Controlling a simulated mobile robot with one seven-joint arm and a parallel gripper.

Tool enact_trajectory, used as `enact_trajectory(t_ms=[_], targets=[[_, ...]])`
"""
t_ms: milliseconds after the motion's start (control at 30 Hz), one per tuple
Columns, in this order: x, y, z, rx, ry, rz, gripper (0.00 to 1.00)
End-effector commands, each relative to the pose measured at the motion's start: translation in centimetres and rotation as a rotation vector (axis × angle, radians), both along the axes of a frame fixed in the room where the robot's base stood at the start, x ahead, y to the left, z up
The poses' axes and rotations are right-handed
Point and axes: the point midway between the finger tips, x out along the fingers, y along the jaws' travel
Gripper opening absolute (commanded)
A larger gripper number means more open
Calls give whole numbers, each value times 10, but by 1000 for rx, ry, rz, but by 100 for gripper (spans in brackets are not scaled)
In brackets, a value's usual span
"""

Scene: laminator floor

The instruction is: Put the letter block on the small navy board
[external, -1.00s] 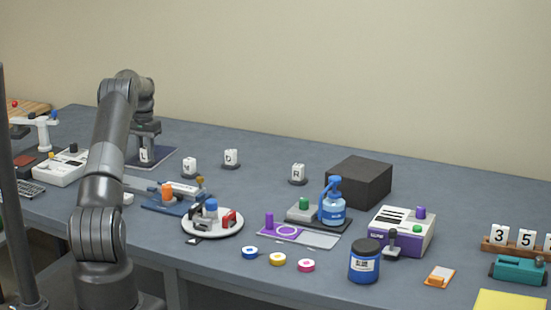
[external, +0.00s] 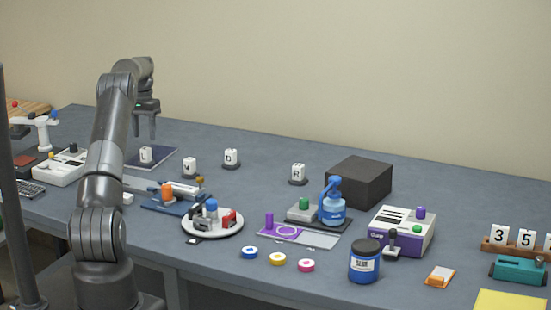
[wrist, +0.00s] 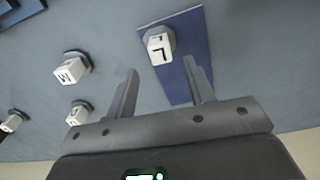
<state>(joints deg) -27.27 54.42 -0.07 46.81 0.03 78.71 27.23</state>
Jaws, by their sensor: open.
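A white letter block (external: 146,154) stands on the small navy board (external: 166,158) at the back left of the table. In the wrist view the block (wrist: 160,48) shows a letter like L, on a dark round base, near the left edge of the navy board (wrist: 190,84). My gripper (external: 146,107) is above the board, open and empty, clear of the block. In the wrist view its fingers (wrist: 162,72) are apart.
More white letter blocks stand on round bases to the right: one (external: 190,165), another (external: 231,157) and one farther off (external: 298,172). A black box (external: 358,181) is at the back. A slide device (external: 178,196) and round turntable (external: 212,221) are in front.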

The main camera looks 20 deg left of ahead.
Motion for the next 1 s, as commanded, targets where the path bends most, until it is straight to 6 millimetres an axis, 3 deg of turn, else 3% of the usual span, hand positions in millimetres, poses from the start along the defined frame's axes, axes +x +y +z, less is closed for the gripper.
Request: enact_trajectory(t_ms=[100, 233, 667, 767, 1000], targets=[[0, 0, 24, 1, -2, 0, 49], [1, 0, 41, 1, -1, 0, 49], [-1, -6, 60, 3, -6, -1, 49], [-4, -21, 80, 10, -22, -2, 49], [-32, -86, 148, 34, -84, -3, 49]])
